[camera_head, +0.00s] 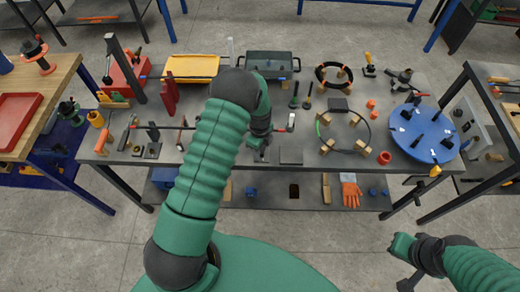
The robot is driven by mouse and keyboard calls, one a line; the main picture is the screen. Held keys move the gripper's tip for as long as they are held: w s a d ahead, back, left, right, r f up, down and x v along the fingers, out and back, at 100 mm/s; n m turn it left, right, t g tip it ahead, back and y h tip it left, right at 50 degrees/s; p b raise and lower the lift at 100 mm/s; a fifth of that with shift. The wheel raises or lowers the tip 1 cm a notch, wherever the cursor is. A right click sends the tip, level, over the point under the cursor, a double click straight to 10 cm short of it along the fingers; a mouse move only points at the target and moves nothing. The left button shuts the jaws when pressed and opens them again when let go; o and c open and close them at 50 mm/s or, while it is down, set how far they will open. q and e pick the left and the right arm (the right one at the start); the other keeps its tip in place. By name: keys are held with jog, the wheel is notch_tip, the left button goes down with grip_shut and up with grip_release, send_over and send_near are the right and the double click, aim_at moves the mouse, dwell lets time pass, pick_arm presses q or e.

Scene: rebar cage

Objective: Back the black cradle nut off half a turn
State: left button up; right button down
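I cannot pick out the black cradle nut with certainty; small dark parts lie on the grey bench (215,152), and my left arm covers part of its middle. My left gripper (261,154) points down at the bench's front middle, left of a dark flat plate (291,155). Its fingers are too small and dark to show a gap or a held thing. My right gripper (407,281) is low at the right, over the floor and away from the bench. Its finger opening does not show clearly.
A blue disc (436,146) with black fittings lies at the bench's right. A green-and-black ring on wooden blocks (358,147) is left of it. A grey bin (271,62) and yellow tray (192,67) stand at the back. Floor in front is clear.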

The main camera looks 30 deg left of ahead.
pick_arm(q)
jog(key=shift+d+r, duration=0.1)
jog(key=shift+d, duration=0.2)
grip_shut()
pick_arm(e)
jog(key=shift+d, duration=0.3)
jog(key=shift+a, duration=0.1)
